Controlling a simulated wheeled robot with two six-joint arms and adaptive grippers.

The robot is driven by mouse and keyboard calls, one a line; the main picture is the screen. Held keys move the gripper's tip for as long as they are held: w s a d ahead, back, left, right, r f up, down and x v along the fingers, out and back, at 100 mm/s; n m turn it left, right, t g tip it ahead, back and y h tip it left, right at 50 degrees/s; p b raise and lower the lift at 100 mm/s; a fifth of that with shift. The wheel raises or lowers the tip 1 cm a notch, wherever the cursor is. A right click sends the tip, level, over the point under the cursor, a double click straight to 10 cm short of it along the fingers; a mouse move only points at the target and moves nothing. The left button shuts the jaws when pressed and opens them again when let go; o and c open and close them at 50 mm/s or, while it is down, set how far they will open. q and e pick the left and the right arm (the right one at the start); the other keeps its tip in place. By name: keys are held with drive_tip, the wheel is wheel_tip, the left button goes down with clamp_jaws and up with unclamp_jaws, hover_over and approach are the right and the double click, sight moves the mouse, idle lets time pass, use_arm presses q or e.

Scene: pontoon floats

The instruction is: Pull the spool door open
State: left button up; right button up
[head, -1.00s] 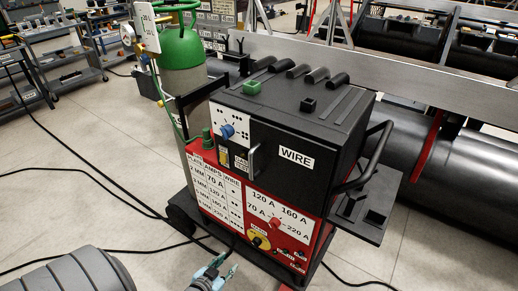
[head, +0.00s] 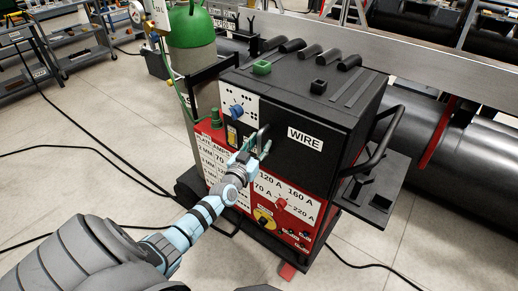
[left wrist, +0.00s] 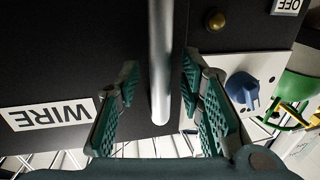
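The spool door is the black front panel (head: 312,168) of the welder, with a white WIRE label (head: 305,138). It looks closed. Its silver bar handle (left wrist: 160,60) runs down the middle of the left wrist view, against the black panel. My left gripper (head: 259,146) reaches the handle from the front left in the head view and partly hides it there. In the left wrist view the two green ridged fingers are spread, one on each side of the handle, with a gap on both sides. My right gripper is out of view.
A blue knob (head: 237,111) sits left of the handle; it also shows close to a finger in the left wrist view (left wrist: 241,88). Below are a red panel with a yellow dial (head: 264,219) and a red knob (head: 281,203). A green gas cylinder (head: 192,30) stands behind left.

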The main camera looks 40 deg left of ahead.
use_arm(q)
drive_tip(key=shift+r, duration=0.1)
clamp_jaws()
idle(0.3)
